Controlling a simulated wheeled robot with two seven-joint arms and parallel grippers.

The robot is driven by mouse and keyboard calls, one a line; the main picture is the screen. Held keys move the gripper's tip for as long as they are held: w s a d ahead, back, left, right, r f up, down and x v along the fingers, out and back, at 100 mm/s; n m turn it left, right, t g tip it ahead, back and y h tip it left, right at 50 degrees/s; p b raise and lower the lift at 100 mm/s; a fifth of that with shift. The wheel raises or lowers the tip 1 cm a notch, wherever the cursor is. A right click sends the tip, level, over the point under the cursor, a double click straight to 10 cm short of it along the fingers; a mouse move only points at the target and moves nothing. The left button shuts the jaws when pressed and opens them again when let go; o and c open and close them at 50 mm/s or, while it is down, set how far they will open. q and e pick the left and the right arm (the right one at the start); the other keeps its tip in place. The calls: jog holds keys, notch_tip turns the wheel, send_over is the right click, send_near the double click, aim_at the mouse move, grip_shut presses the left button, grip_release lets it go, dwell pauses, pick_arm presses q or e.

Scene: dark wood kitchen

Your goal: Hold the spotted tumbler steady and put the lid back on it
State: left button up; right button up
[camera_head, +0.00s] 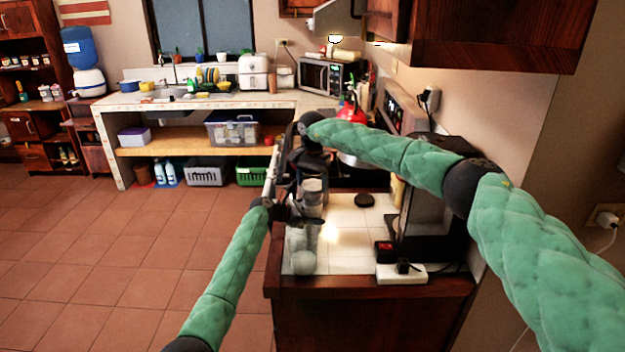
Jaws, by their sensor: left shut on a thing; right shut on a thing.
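The tumbler (312,196) is a small pale grey cylinder standing upright near the left edge of the white tiled counter. Its spots are too small to make out. My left gripper (294,211) comes in low from the left and is shut on the tumbler's lower side. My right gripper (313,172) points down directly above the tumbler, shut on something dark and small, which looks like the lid. The dark fingers largely hide it, and I cannot tell whether it touches the rim.
Clear glasses (302,248) stand at the counter's front left corner, just below my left gripper. A black coffee machine (425,225) and a white power strip (402,274) fill the right side.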

aim_at(312, 204)
jog(key=shift+f, duration=0.25)
dwell(0.3)
jog(key=shift+f, duration=0.9)
jog(key=shift+f, duration=0.55)
